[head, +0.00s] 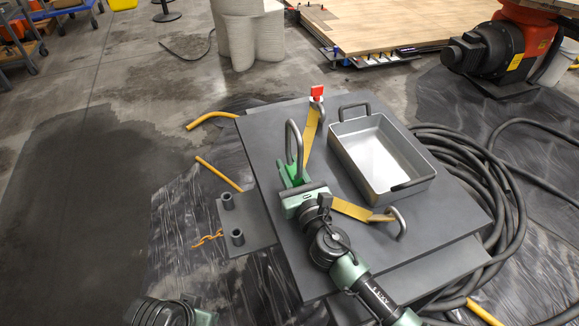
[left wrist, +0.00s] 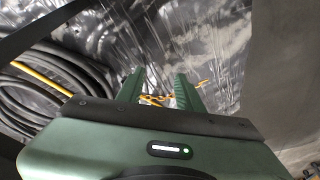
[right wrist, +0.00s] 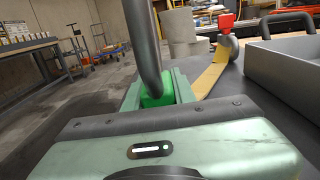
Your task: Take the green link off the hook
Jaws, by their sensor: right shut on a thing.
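The green link (head: 300,172) is bright green and sits at the grey hook (head: 291,135), a bent rod standing on the dark table (head: 263,150). My right gripper (head: 291,180) is shut on the link. In the right wrist view the link (right wrist: 157,97) shows between the fingers, and the hook (right wrist: 143,45) rises right in front of it. The fingers hide much of the link, so I cannot tell whether it still surrounds the rod. My left gripper (left wrist: 158,88) is open and empty, its fingers apart above the floor.
A grey metal tray (head: 416,187) stands on the table to the right. Yellow straps (head: 309,128) run to other bent rods, one with a red piece (head: 317,92). A side plate with two short tubes (head: 237,237) is at left. Black hose (head: 512,205) coils at right.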

